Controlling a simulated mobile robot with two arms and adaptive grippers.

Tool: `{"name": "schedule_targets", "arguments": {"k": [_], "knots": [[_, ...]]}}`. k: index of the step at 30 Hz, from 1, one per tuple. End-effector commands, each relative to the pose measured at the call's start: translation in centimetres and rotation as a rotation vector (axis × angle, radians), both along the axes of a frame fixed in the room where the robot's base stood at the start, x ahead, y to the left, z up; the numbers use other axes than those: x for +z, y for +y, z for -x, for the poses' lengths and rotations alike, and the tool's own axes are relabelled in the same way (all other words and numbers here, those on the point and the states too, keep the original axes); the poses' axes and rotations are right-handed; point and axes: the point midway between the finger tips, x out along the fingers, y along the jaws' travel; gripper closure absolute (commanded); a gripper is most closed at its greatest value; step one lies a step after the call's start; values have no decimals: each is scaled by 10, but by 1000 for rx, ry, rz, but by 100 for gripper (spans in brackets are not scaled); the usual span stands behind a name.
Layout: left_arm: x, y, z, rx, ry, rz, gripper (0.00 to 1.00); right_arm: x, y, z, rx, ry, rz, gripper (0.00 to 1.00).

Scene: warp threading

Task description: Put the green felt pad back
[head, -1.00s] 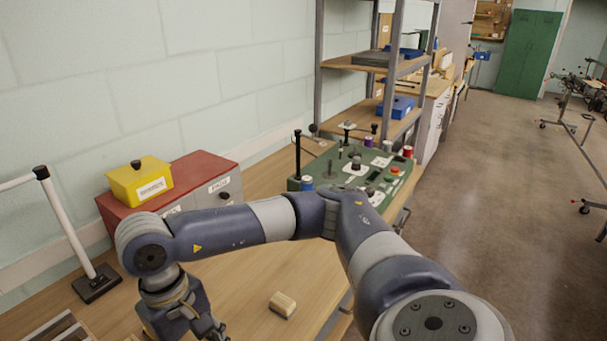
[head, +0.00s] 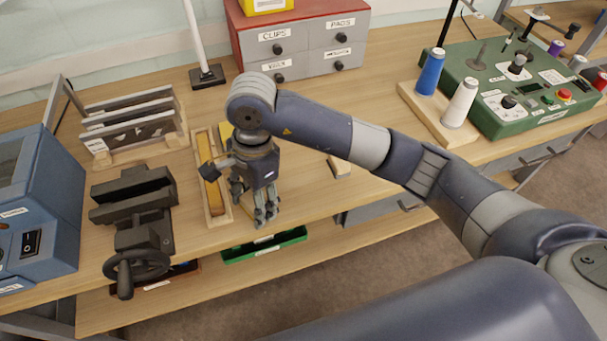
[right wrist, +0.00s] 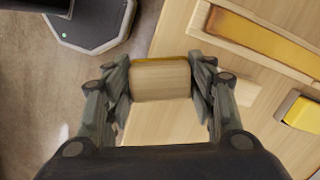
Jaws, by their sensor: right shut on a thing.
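No green felt pad can be made out in either view. My right gripper (head: 256,208) is over the front of the bench, just right of a long narrow wooden tray (head: 229,216). In the right wrist view the gripper (right wrist: 160,82) is shut on a small wooden block (right wrist: 160,82), with a finger on each side. A thin yellow edge shows along the block's far side; its underside is hidden. A drawer labelled PADS (head: 343,30) is closed in the grey and red cabinet. My left gripper is not in view.
Another small wooden block (head: 339,168) lies on the bench, partly behind my arm. A yellow-topped block (right wrist: 300,112) lies near the tray. A dark vise (head: 135,215) and blue machine (head: 35,205) stand left. Thread spools (head: 461,102) and a green control box (head: 520,115) stand right.

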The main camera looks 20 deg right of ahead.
Motion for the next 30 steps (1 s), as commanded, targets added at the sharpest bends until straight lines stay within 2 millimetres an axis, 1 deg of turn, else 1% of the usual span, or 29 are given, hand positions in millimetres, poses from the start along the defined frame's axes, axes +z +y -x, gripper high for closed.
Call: {"name": "schedule_targets", "arguments": {"k": [5, 12, 15, 18, 22, 25, 27, 30], "knots": [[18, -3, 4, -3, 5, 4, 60, 1, -34, -22, -17, 3, 4, 68], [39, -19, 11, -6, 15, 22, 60, -5, -87, -56, -12, 4, 3, 68], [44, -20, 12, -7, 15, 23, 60, -8, -103, -68, -11, 2, 1, 68], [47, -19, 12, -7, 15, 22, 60, -10, -114, -75, -7, 1, 2, 68], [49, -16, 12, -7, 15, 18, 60, -12, -121, -80, -6, 0, 1, 68], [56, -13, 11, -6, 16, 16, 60, -12, -132, -87, -9, 3, 2, 68], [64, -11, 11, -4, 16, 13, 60, -26, -129, -84, -5, 8, -1, 68], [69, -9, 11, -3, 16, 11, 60, -40, -129, -85, -5, 4, 0, 68]]}}
